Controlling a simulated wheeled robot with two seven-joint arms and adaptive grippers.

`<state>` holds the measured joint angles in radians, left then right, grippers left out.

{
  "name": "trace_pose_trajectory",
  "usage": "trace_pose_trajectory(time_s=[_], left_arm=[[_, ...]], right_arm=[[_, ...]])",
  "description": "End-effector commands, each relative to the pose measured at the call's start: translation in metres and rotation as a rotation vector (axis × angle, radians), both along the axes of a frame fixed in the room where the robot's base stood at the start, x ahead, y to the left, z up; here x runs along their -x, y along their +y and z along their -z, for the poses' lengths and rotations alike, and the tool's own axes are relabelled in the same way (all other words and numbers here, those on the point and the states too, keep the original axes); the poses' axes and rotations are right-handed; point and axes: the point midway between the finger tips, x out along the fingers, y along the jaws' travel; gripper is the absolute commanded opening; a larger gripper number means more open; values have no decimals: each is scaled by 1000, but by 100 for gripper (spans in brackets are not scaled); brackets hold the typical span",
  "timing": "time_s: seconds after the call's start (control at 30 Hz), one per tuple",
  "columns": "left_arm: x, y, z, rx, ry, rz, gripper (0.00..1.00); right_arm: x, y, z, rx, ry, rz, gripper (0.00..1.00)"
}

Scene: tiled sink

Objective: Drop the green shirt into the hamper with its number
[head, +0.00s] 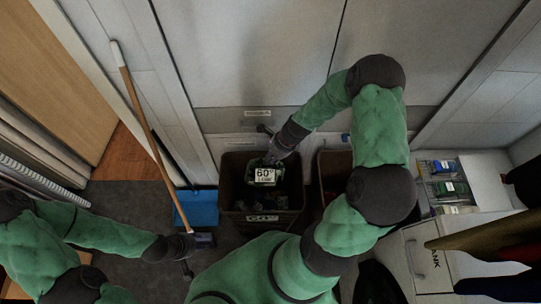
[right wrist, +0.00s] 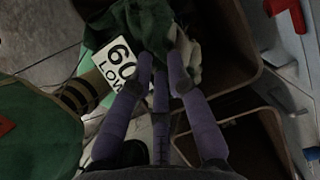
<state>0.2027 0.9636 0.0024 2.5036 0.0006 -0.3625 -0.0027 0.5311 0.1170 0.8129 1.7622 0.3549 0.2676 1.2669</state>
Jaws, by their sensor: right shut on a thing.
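My right gripper (head: 272,158) is shut on the green shirt (head: 258,180), over the mouth of the left dark hamper (head: 228,172). The shirt carries a white tag (head: 265,175) that reads 60 and LOW. In the right wrist view, the purple fingers (right wrist: 162,65) close on the bunched green cloth (right wrist: 125,18), and the tag (right wrist: 120,62) hangs beside them. The left hamper has a label (head: 262,218) on its front, too blurred to read surely. My left gripper (head: 198,241) is low at the left; its fingers are unclear.
A second dark hamper (head: 328,163) stands to the right, partly behind my right arm. A broom (head: 140,105) leans at the left above a blue dustpan (head: 200,207). A white cabinet (head: 440,250) with small items (head: 446,187) stands at the right.

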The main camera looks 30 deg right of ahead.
Motion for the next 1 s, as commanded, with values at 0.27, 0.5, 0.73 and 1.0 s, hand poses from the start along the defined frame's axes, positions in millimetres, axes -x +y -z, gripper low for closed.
trace_pose_trajectory(time_s=[0.27,0.5,0.73,1.0], left_arm=[[0,0,26,0,0,0,40],[0,0,52,0,0,0,40],[0,0,63,0,0,0,40],[0,0,62,0,0,0,40]], right_arm=[[0,0,24,1,-2,-5,0],[-1,0,48,1,-2,-5,0],[-1,0,57,0,-1,-4,0],[-1,0,56,1,-1,-5,0]])
